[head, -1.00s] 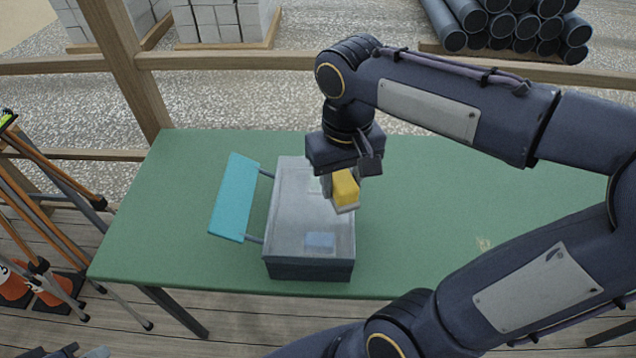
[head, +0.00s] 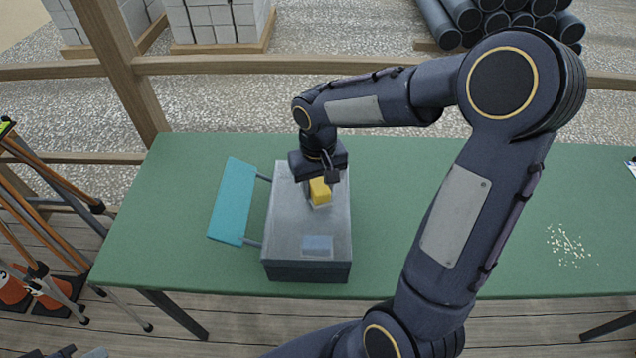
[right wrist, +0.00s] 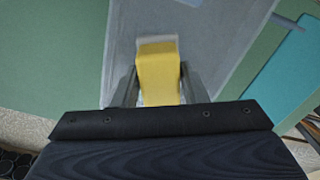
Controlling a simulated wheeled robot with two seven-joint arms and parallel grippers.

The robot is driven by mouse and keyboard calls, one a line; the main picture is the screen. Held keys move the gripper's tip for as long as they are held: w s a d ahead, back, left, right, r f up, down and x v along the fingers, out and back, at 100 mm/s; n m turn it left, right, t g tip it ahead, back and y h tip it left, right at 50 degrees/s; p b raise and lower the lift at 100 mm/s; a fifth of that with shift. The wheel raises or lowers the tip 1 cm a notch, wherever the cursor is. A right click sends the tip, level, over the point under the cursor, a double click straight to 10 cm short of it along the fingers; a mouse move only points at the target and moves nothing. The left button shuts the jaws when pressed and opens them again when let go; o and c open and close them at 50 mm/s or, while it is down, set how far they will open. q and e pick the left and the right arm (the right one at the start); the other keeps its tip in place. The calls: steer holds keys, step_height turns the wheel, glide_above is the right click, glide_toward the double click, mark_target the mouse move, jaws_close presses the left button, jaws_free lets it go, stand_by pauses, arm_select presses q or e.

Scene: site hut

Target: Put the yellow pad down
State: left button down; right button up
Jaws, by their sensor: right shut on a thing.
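The yellow pad (head: 319,191) is a small yellow block, held between the fingers of my right gripper (head: 318,196). In the right wrist view the pad (right wrist: 159,74) sits between both fingers, with a pale grey edge at its far end. I cannot tell whether the pad touches the box floor. My left gripper is not in view.
A turquoise panel (head: 232,201) joins the box's left side by two rods. The green table (head: 400,240) has pale crumbs (head: 570,247) at right. Tripods (head: 40,230) stand left.

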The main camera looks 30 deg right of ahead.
mark_target(318, 183)
steer(key=shift+f+b, duration=0.55)
steer(key=shift+f, duration=0.05)
steer(key=o, duration=1.1)
steer(key=shift+c, duration=0.2)
step_height(318, 183, up, 13)
steer(key=s+a+f+t+y, duration=0.2)
steer(key=s, duration=0.6)
steer(key=s+a+f+t+y, duration=0.1)
steer(key=s+a+f+t, duration=0.1)
steer(key=s, duration=0.7)
steer(key=shift+t+y+p, duration=0.4)
steer(key=shift+t+p, duration=0.05)
steer(key=shift+t, duration=0.35)
